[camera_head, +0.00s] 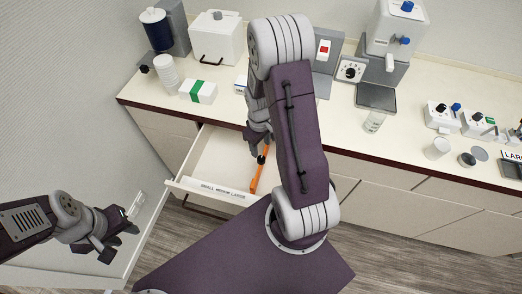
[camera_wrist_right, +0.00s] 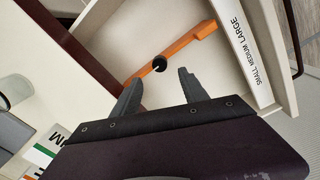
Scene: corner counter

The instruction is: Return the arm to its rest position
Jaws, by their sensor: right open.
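My right arm reaches over the open drawer (camera_head: 215,160). My right gripper (camera_head: 258,148) is just over the drawer, close to an orange tool with a black knob (camera_head: 257,175) lying inside. In the right wrist view the gripper (camera_wrist_right: 158,85) has its two fingers apart with nothing between them, and the orange tool (camera_wrist_right: 180,45) lies just beyond the fingertips. My left gripper (camera_head: 125,224) hangs at the lower left, away from the counter; its fingers look apart and nothing shows in them.
The drawer front (camera_head: 215,192) carries a "SMALL MEDIUM LARGE" label and juts out from the counter. On the counter (camera_head: 150,98) stand a cup stack (camera_head: 167,75), a green-banded box (camera_head: 198,92), a white container (camera_head: 217,38) and several devices. Open floor (camera_head: 405,272) lies at the lower right.

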